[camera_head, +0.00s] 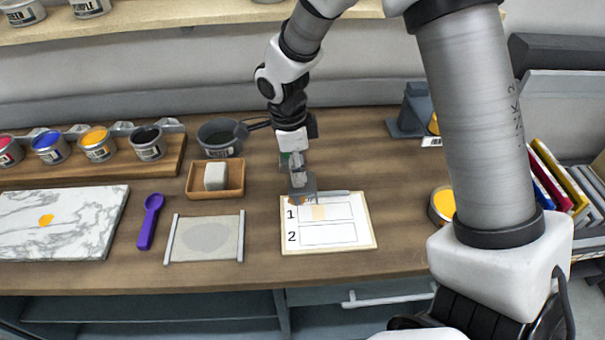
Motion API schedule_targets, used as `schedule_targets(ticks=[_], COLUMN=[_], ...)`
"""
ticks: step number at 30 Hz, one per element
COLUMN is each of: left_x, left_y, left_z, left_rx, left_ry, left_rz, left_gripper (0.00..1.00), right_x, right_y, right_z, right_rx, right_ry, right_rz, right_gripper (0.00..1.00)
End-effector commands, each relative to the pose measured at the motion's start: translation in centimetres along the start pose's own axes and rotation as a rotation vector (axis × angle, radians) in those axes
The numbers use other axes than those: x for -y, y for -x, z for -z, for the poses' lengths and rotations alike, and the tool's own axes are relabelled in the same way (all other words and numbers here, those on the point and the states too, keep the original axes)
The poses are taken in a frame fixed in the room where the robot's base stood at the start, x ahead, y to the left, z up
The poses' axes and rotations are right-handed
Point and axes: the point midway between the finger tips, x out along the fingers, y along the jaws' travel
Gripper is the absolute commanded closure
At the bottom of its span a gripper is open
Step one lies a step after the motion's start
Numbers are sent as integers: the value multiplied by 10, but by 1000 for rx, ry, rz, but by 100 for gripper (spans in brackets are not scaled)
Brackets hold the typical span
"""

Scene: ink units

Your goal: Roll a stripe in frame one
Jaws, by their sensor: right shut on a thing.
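A white sheet on a thin board (370,240) lies on the table, with two outlined frames labelled 1 and 2. My right gripper (298,182) points down at the upper left corner of the sheet. It is shut on a small roller (309,201), mostly hidden behind the gripper. The roller is over or on the left part of frame one (340,211); contact cannot be told. Frame two (328,233) is blank. A marble slab (80,235) at the left carries a yellow-orange ink blob (46,220). My left gripper is out of view.
A wooden rack holds open ink cans, including a yellow one (97,145). A purple spoon (150,222), a grey mat (206,252) and a wooden tray (230,193) with a pale block lie left of the sheet. Another yellow can (443,203) stands right.

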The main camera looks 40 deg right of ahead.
Motion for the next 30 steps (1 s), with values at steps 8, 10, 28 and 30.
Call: schedule_targets(ticks=[8, 10, 28, 30], left_x=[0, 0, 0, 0], left_y=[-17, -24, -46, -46], left_z=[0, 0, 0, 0], left_rx=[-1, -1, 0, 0], left_ry=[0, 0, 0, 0], left_rz=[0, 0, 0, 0], left_gripper=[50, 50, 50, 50], right_x=[1, 1, 1, 1], right_y=[-17, -26, -57, -57], right_z=[-3, -4, -7, -7], right_rx=[0, 0, 0, 0], right_ry=[-1, -1, -2, -2], right_rz=[-1, -1, 0, 0], right_gripper=[100, 100, 100, 100])
